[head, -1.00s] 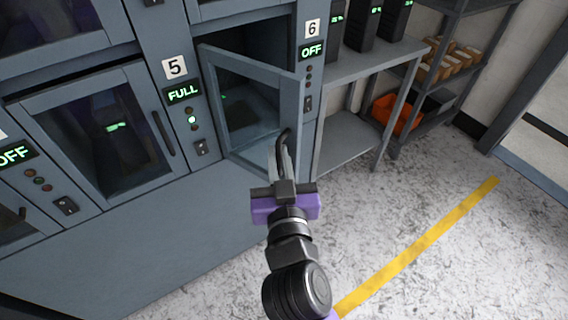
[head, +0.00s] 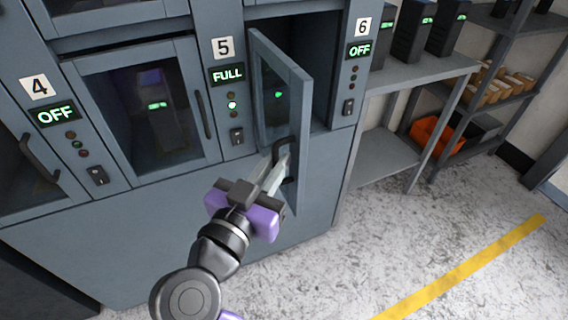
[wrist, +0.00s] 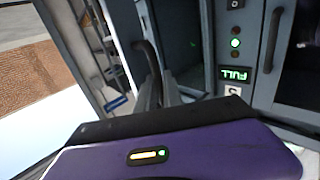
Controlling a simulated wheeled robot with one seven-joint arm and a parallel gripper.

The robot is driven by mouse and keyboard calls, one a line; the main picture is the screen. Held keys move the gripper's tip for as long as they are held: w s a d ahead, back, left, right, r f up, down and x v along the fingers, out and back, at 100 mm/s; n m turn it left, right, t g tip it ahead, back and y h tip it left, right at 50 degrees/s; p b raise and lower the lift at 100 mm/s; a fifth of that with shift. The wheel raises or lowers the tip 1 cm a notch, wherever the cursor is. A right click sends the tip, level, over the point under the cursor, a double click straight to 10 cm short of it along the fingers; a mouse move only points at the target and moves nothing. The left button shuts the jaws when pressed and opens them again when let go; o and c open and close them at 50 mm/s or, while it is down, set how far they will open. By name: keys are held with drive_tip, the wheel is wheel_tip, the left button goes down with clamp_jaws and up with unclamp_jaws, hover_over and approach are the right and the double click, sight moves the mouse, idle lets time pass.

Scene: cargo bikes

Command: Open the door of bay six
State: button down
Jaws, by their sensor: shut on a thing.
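The bay six door (head: 284,120), a grey frame with a glass pane, stands swung well out from its opening, hinged on its left side beside the bay 5 panel. Its dark handle (head: 284,152) is on the door's free edge side. My gripper (head: 279,168) is shut on the handle; the wrist view also shows the fingers at the dark handle (wrist: 147,62). The bay six interior (head: 318,75) is dark and partly visible to the right of the door. The bay's label plate 6 (head: 363,27) and green OFF display (head: 359,50) are on the right post.
Bay 5 (head: 150,105) is closed and reads FULL; bay 4's OFF display (head: 57,115) is further left. A metal shelf (head: 385,160) with black units stands right of bay six. An orange bin (head: 436,136) sits behind it. The speckled floor (head: 400,240) in front is clear.

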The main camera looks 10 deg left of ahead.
drive_tip(key=shift+a, duration=0.15)
drive_tip(key=c, duration=1.5)
unclamp_jaws()
drive_tip(key=shift+s+a+p, duration=0.1)
drive_tip(key=shift+s+a, duration=0.15)
drive_tip(key=shift+s, duration=1)
drive_tip(key=shift+s+a+p, duration=0.1)
drive_tip(key=shift+s+a, duration=0.1)
drive_tip(key=shift+s, duration=1.1)
drive_tip(key=shift+s+a+p, duration=0.1)
drive_tip(key=shift+s+a, duration=0.15)
drive_tip(key=shift+s, duration=1)
